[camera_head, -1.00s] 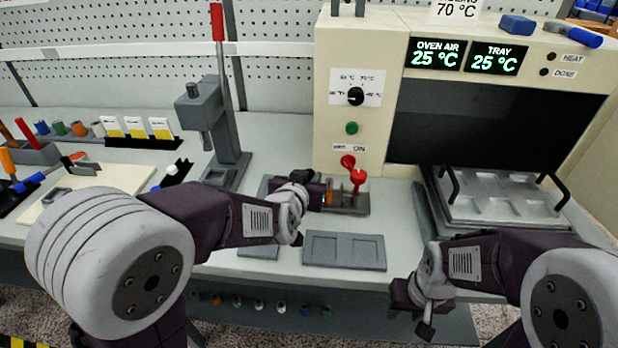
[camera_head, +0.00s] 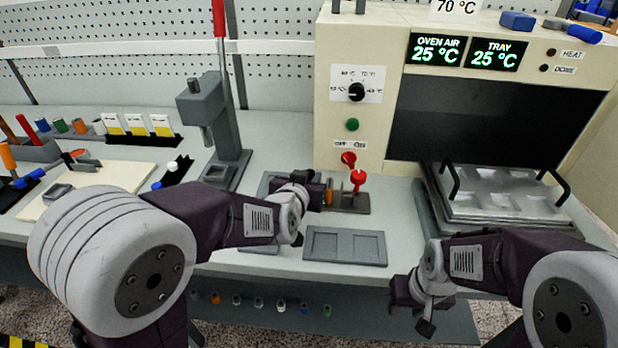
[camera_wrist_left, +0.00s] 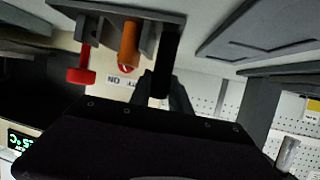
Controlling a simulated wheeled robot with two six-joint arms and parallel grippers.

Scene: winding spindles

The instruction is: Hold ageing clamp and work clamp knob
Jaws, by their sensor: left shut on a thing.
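The ageing clamp (camera_head: 347,203) is a small grey fixture on the bench in front of the oven. A red knob (camera_head: 358,179) and an orange cylinder (camera_head: 330,192) stand on it. In the left wrist view the red knob (camera_wrist_left: 81,72) and the orange cylinder (camera_wrist_left: 129,43) are at the upper left. My left gripper (camera_head: 318,193) is at the clamp's left end, shut on it; its fingers are mostly hidden in the head view. My right gripper (camera_head: 412,297) hangs low at the bench's front edge, away from the clamp; its jaw opening is unclear.
The oven (camera_head: 330,120) stands behind the clamp, with a red switch (camera_head: 348,159) on its front. A grey two-pocket tray (camera_head: 345,247) lies in front. A metal tray with black handles (camera_head: 500,195) is at the right. A lever press (camera_head: 222,130) stands at the left.

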